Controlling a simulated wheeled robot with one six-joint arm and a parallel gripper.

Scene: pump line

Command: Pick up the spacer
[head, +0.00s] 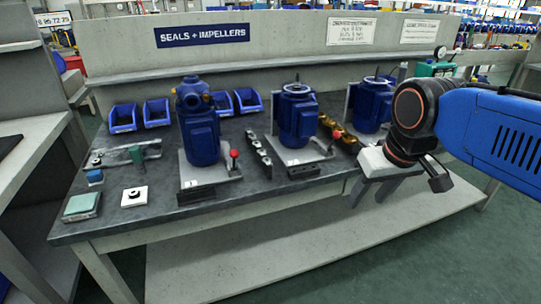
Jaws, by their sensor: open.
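My gripper (367,201) hangs at the right, in front of the bench's front edge. Its two grey fingers point down, apart, with nothing seen between them. I cannot pick out the spacer for certain. A small dark round part (134,193) sits on a white square plate (127,203) at the bench's left front; I cannot tell if it is the spacer. My gripper is far to the right of it. Several small dark parts lie in a narrow rack (258,157) between the left and middle pumps, too small to tell apart.
Blue pumps stand on the grey bench (110,222): left (203,140), middle (297,120) and right (371,105). Red-knobbed levers (234,155) stick up beside the pumps. Blue bins (123,118) line the back. A green-topped block (82,204) sits at the left front corner.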

